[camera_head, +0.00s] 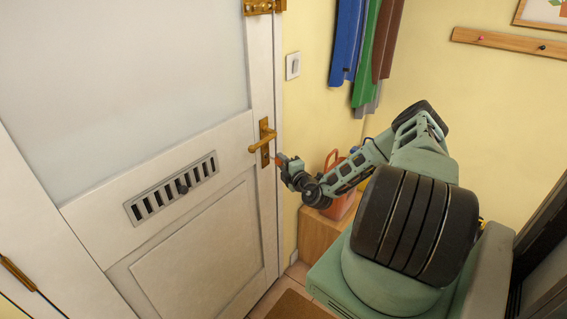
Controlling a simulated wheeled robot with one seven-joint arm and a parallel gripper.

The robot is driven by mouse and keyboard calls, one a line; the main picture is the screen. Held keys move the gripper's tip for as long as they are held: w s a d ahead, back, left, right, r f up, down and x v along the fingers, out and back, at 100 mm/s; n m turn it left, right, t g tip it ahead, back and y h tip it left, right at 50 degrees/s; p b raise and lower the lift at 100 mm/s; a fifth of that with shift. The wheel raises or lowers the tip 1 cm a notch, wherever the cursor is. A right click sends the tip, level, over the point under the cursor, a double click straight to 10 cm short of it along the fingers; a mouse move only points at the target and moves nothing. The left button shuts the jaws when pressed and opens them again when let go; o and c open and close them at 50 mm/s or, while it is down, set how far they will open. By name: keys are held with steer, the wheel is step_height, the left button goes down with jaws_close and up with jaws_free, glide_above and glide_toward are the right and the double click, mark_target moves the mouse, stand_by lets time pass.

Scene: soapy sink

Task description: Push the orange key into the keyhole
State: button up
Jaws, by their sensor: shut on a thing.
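A white door (205,215) fills the left half of the view. Its brass handle (262,141) sits on a brass plate near the door's right edge. The keyhole is too small to make out. My gripper (283,165) is just right of the plate's lower part, at about its height. It is shut on a small orange-red thing at its tips, which looks like the orange key (280,158). Most of the key is hidden by the fingers. I cannot tell whether the key touches the plate.
A brass latch (262,6) is at the top of the door, and a grille (172,188) is in its middle. A wooden cabinet (318,232) with an orange-red container (340,203) stands behind my arm. Blue, green and brown cloths (366,50) hang on the wall above.

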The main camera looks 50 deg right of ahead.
mark_target(277, 161)
steer(key=shift+w+a+p, duration=0.2)
steer(key=shift+w+p, duration=0.15)
steer(key=shift+w, duration=1.5)
stand_by(0.3)
steer(key=o, duration=1)
steer(key=b+v, duration=0.4)
steer(key=v, duration=1.3)
steer(key=shift+s+r, duration=0.1)
steer(key=shift+s, duration=0.05)
